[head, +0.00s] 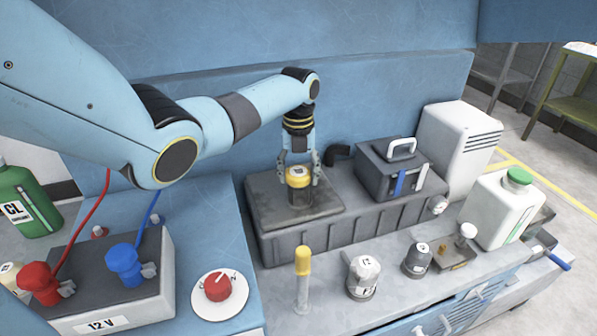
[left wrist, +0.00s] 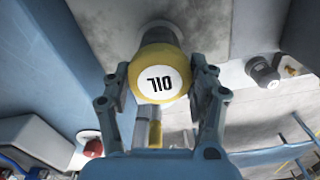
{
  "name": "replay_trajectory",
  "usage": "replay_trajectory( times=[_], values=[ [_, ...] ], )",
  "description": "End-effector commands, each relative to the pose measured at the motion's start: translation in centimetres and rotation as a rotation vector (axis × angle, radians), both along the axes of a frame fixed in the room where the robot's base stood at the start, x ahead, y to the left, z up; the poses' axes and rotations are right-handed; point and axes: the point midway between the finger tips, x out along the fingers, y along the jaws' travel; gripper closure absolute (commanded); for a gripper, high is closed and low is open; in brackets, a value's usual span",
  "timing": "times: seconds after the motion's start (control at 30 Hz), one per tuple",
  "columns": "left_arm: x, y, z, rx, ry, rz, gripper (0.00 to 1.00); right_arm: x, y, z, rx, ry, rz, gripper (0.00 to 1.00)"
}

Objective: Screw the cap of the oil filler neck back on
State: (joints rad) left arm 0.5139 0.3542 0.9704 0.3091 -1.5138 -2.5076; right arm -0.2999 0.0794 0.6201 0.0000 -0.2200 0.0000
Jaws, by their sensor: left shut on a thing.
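The yellow oil filler cap (head: 299,172), with a round white label, is at the dark block in the middle of the head view. In the left wrist view the cap (left wrist: 160,82) faces me, and its label reads OIL upside down. My left gripper (head: 300,176) points down with one finger on each side of the cap, shut on it; both fingers also show in the left wrist view (left wrist: 160,90). I cannot tell how far the threads are engaged. My right gripper is in neither view.
A dark box with a handle (head: 393,170) stands right of the neck. A yellow-topped tube (head: 303,268), two small capped containers (head: 363,278) and a green-capped white jug (head: 497,212) are in front and right. A battery (head: 105,285) and red knob (head: 218,288) are left.

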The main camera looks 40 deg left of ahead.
Motion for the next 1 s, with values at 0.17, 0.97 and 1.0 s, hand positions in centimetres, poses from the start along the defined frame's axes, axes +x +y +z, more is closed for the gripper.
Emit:
replay_trajectory(
  times=[0.17,0.97,1.0],
  values=[
    [0.07,0.02,0.06,0.000,-0.001,-0.024,0.73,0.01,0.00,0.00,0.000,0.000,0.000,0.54],
    [0.05,0.07,0.02,0.001,-0.001,-0.472,0.37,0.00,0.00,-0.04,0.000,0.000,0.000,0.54],
    [0.05,0.07,0.02,0.001,-0.001,-0.472,0.32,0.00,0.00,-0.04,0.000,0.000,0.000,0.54]
  ],
)
